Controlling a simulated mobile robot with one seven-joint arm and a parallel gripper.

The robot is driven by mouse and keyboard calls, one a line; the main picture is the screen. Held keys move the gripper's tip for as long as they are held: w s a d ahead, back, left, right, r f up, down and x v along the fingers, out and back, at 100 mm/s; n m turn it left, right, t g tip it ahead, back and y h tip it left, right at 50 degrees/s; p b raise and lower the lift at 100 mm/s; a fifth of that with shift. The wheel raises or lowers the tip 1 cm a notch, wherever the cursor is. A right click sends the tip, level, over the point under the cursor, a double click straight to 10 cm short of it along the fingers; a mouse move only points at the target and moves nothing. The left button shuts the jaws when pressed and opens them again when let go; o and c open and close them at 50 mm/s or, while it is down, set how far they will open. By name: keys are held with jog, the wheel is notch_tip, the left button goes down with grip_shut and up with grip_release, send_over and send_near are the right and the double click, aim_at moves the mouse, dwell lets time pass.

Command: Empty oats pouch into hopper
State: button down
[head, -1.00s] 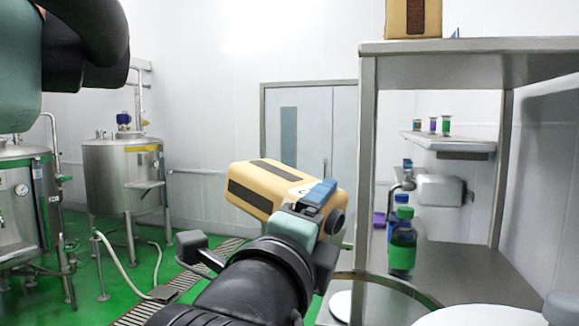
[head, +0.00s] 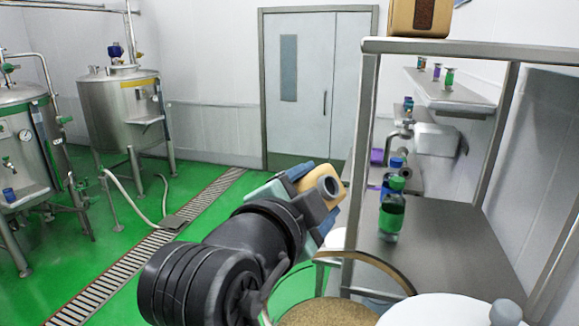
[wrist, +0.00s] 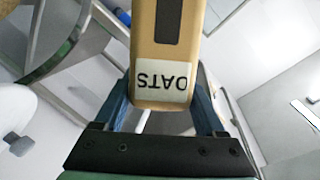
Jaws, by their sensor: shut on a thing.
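The oats pouch (wrist: 160,75) is tan with a dark stripe and a white OATS label, which reads upside down in the wrist view. My gripper (wrist: 161,108) is shut on it, one blue finger at each side. I see no grain falling.
A steel shelf unit (head: 470,48) stands at the right, with another tan pouch (head: 421,14) on top. A green bottle (head: 392,217) stands on its bench. A white round lid (head: 440,312) is at the lower right.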

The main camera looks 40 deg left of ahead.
jog(key=shift+r+n+h+p, duration=0.3)
jog(key=shift+r+n+p, duration=0.3)
jog(key=shift+n+p, duration=0.35)
jog(key=shift+n+h, duration=0.3)
jog(key=shift+n, duration=0.25)
jog(key=n+h, duration=0.2)
jog(key=n, duration=0.1)
jog(key=shift+r+n+g+b, duration=0.3)
jog(key=shift+r, duration=0.1)
jog(key=shift+r+n, duration=0.15)
jog(key=shift+n, duration=0.55)
